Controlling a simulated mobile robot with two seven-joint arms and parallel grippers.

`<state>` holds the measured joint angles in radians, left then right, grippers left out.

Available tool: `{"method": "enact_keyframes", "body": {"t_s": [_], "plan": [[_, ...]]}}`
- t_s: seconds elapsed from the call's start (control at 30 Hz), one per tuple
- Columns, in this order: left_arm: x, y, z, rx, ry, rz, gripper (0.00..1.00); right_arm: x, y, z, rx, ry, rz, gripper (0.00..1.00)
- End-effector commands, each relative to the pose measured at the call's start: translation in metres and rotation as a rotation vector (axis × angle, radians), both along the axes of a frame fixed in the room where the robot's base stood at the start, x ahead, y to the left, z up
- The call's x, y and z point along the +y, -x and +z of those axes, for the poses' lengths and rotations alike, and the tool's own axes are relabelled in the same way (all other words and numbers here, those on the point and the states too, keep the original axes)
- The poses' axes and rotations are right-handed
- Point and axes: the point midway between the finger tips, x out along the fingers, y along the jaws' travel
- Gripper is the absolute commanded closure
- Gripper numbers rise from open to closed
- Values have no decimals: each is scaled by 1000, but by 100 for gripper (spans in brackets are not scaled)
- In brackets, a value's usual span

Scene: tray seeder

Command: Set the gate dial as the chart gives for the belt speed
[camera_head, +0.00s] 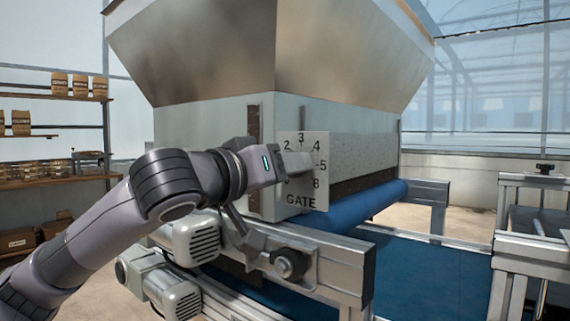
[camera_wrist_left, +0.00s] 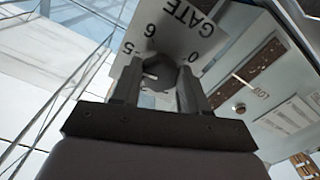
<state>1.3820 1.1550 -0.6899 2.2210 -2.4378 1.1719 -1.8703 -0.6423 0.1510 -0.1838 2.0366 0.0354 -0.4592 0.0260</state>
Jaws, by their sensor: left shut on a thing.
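The gate dial's plate (camera_head: 316,185) is a pale square marked GATE, fixed to the front of the hopper housing. In the head view I can read 2, 3, 4, 5 and 6 around it. In the left wrist view the plate (camera_wrist_left: 184,42) shows 5, 6, 0 and GATE upside down. My left gripper (camera_head: 302,162) is at the dial's centre. In the left wrist view its fingers (camera_wrist_left: 158,88) are on either side of the dark knob (camera_wrist_left: 158,68), shut on it. The knob's pointer is hidden. My right gripper is out of view.
A large metal hopper (camera_head: 330,45) overhangs the dial. Below are a blue belt (camera_head: 425,275), a metal rail (camera_head: 310,265) and motors (camera_head: 190,240). Shelves (camera_head: 50,128) with bags stand at left. A white printed sheet (camera_wrist_left: 288,122) is too small to read.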

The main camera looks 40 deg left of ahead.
Motion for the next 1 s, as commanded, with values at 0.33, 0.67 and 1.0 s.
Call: {"method": "enact_keyframes", "body": {"t_s": [0.33, 0.67, 1.0], "plan": [[0, 0, -1, -7, -138, -2, 87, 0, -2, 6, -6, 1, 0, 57], [0, 0, -2, -10, -163, -2, 87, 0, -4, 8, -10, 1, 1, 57], [0, 0, -1, -10, -161, -2, 31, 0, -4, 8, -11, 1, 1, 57]]}}
